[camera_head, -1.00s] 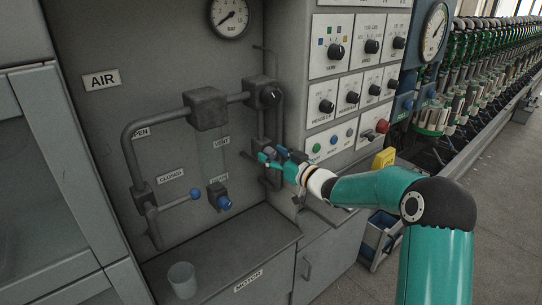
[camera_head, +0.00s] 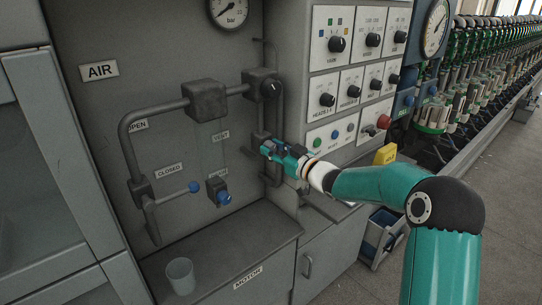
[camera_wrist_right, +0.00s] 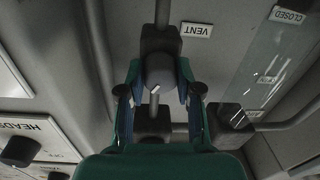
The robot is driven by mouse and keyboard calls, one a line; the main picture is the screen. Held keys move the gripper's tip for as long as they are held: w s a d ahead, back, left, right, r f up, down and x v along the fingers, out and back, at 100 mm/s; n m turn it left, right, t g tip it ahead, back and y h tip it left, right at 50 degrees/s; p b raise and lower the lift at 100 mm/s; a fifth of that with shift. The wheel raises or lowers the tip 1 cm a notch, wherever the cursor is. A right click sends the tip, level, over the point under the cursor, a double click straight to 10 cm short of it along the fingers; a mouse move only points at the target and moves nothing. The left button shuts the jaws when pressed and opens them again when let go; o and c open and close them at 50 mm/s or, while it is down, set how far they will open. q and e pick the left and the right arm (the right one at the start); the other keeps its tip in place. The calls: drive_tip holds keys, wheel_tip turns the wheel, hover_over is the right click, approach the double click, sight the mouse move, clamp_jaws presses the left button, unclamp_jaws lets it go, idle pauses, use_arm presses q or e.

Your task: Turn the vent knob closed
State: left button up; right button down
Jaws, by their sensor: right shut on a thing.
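My right gripper (camera_head: 268,148) is at the grey panel, by the pipe to the right of the VENT label (camera_head: 220,136). In the right wrist view its two dark fingers (camera_wrist_right: 160,92) are on either side of the vent knob (camera_wrist_right: 160,70), shut on it. The knob is round and grey with a pale pointer line on it. The VENT label also shows upside down in the wrist view (camera_wrist_right: 197,30). In the head view the gripper hides the knob. My left gripper is in neither view.
A black knob (camera_head: 271,88) sits on the pipe above the gripper. A lever with a blue ball (camera_head: 194,187) and a blue knob (camera_head: 223,197) are to the left. A control panel (camera_head: 347,90) stands close on the right. A cup (camera_head: 180,276) stands on the ledge.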

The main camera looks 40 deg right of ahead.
drive_tip(key=n+b, duration=0.3)
drive_tip(key=shift+f+n+b, duration=0.25)
drive_tip(key=shift+n+b, duration=0.05)
drive_tip(key=n+b, duration=0.2)
drive_tip(key=n, duration=0.1)
drive_tip(key=shift+a+b, duration=0.1)
drive_tip(key=shift+b, duration=0.3)
drive_tip(key=n+b, duration=0.3)
drive_tip(key=n, duration=0.1)
drive_tip(key=shift+n, duration=0.4)
drive_tip(key=shift+a+n+h+b, duration=0.15)
drive_tip(key=shift+n+b, duration=0.3)
drive_tip(key=shift+n, duration=0.4)
drive_tip(key=shift+n+h+b, duration=0.15)
drive_tip(key=shift+n+b, duration=0.25)
drive_tip(key=shift+n, duration=0.45)
drive_tip(key=c, duration=0.8)
unclamp_jaws()
drive_tip(key=shift+r, duration=0.1)
drive_tip(key=shift+s, duration=0.1)
